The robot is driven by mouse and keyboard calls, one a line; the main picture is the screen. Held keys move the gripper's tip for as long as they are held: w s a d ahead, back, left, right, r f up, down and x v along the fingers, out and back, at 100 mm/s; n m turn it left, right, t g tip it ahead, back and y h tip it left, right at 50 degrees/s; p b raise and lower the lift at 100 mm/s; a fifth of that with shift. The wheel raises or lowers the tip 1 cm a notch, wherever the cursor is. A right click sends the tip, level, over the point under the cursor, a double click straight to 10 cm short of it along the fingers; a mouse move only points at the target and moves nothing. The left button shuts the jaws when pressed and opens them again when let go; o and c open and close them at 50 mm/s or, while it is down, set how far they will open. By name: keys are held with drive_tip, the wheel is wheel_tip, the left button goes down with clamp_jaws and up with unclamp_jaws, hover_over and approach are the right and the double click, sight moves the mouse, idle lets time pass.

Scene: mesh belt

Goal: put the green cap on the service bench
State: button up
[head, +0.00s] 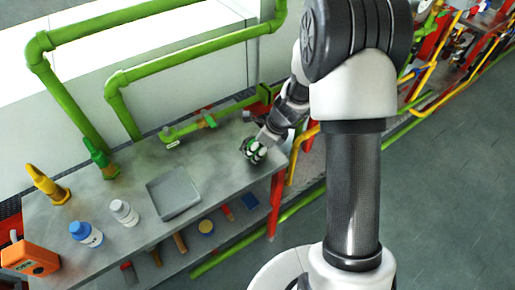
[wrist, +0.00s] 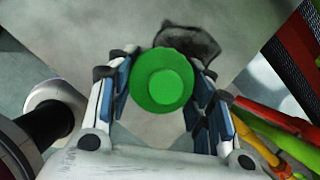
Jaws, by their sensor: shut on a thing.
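The green cap (wrist: 162,80) is round with a raised centre and sits between the two fingers of my gripper (wrist: 163,92) in the wrist view. My gripper is shut on it. In the head view my gripper (head: 254,152) is over the right end of the grey service bench (head: 215,165), close to its top. The cap shows there only as a bit of green between the fingers. I cannot tell whether the cap touches the bench. A dark, crumpled thing (wrist: 190,42) lies just beyond the cap in the wrist view.
A grey tray (head: 174,193) stands mid-bench. Left of it are a white bottle (head: 124,212), a blue-capped bottle (head: 86,233), an orange box (head: 30,259), and yellow (head: 47,184) and green (head: 101,158) fittings. Green pipes (head: 180,75) run behind. Bench top between tray and gripper is clear.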

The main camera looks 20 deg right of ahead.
drive_tip(key=shift+f, duration=0.15)
drive_tip(key=o, duration=1)
drive_tip(key=shift+o, duration=0.2)
